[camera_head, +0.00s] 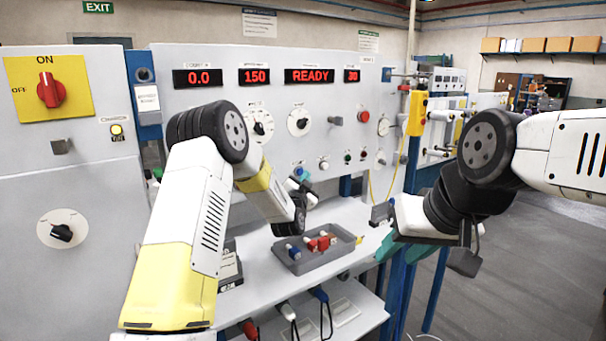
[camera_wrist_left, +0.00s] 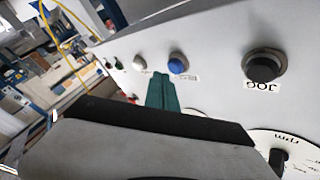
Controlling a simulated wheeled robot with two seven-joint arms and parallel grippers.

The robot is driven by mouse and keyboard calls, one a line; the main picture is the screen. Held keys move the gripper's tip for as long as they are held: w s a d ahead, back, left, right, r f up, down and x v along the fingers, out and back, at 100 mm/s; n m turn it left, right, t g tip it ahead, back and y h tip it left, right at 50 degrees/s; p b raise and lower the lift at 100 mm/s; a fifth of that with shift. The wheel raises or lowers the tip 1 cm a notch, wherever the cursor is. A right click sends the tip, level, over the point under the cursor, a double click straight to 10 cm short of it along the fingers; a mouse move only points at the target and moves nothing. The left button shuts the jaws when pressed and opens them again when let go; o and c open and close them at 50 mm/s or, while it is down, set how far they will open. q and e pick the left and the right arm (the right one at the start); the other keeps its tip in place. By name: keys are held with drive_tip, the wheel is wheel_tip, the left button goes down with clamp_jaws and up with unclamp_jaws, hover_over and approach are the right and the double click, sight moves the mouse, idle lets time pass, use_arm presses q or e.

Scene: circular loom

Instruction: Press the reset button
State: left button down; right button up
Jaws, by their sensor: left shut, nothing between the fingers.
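A blue button (camera_wrist_left: 178,62) sits on the grey control panel in the left wrist view; its label is too small to read. It also shows in the head view (camera_head: 301,172), partly behind my left gripper. My left gripper (camera_head: 296,182) is shut and empty, its teal fingertips in front of the panel. In the left wrist view the teal fingertips (camera_wrist_left: 162,80) appear just left of and below the blue button; I cannot tell whether they touch anything. My right gripper (camera_head: 408,250) hangs at the right, away from the panel; its finger gap is unclear.
A black JOG button (camera_wrist_left: 264,66) is right of the blue one and a white button (camera_wrist_left: 139,62) left of it. A grey tray (camera_head: 325,258) with red and blue parts lies on the shelf below. A yellow pendant box (camera_head: 417,113) hangs at the panel's right.

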use_arm(q)
drive_tip(key=s+d, duration=0.1)
drive_tip(key=s, duration=0.1)
drive_tip(key=s+d, duration=0.2)
idle(0.5)
drive_tip(key=shift+r, duration=0.1)
idle(1.2)
drive_tip(key=s+a+r+n+g, duration=0.1)
drive_tip(key=s+a+r+g, duration=0.2)
drive_tip(key=s+r, duration=0.3)
drive_tip(key=s+a+r+n+g, duration=0.2)
drive_tip(key=s+a+r+g, duration=0.15)
drive_tip(key=s, duration=0.35)
drive_tip(key=s+a+f+n+g, duration=0.1)
drive_tip(key=s+a+n+g, duration=0.1)
drive_tip(key=s, duration=1.3)
drive_tip(key=s+a+f+n+g, duration=0.2)
drive_tip(key=s+a, duration=0.4)
drive_tip(key=s, duration=0.9)
drive_tip(key=shift+s+n+g+y, duration=0.35)
drive_tip(key=shift+n+g, duration=0.35)
drive_tip(key=shift+g, duration=0.45)
drive_tip(key=shift+f, duration=0.1)
